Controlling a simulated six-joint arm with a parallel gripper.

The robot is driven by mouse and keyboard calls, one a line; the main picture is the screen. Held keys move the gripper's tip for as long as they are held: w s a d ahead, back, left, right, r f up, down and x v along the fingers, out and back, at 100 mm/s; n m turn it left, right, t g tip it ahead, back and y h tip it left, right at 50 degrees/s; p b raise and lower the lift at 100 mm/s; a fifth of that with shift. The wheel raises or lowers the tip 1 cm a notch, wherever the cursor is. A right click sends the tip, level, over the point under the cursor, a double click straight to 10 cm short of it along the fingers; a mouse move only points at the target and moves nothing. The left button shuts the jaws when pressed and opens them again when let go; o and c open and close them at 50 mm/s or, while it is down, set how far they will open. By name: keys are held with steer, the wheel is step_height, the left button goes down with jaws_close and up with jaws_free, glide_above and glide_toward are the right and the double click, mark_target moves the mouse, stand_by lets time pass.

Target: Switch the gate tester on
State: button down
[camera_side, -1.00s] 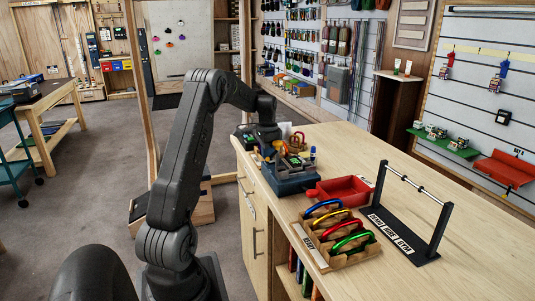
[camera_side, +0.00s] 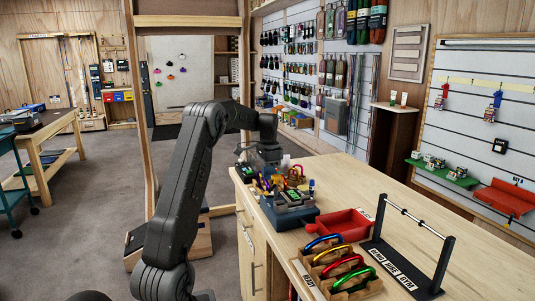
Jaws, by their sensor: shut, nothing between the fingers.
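The gate tester appears to be the blue box (camera_side: 290,218) with a dark panel and a small green display, standing near the far left part of the bench. My gripper (camera_side: 265,180) is just behind it and above the bench top, pointing down. Its fingers are small and dark here, and look shut and empty. The tester's switch is too small to make out, so I cannot tell whether it is on or off. I cannot tell whether my gripper touches the tester.
A red tray (camera_side: 345,226) lies right of the tester. A wooden rack (camera_side: 345,290) of coloured carabiners is in front. A black stand with a metal bar (camera_side: 415,217) is further right. Small coloured items crowd around the tester. The bench's right side is clear.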

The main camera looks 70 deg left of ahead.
step_height(320, 180, up, 9)
stand_by(0.7)
steer(key=d+r+t+y, duration=0.1)
steer(key=d+r, duration=0.2)
steer(key=d, duration=1.1)
steer(key=d+r+t, duration=0.2)
steer(key=d, duration=1.1)
steer(key=s+d+f+t, duration=0.1)
steer(key=s+d+f, duration=0.2)
steer(key=s+d, duration=0.4)
steer(key=s+d+f+t+h, duration=0.1)
steer(key=s+d+f, duration=0.3)
steer(key=s+d, duration=0.3)
steer(key=shift+d+f+t, duration=0.25)
steer(key=shift+d+t, duration=0.05)
steer(key=shift+d, duration=0.95)
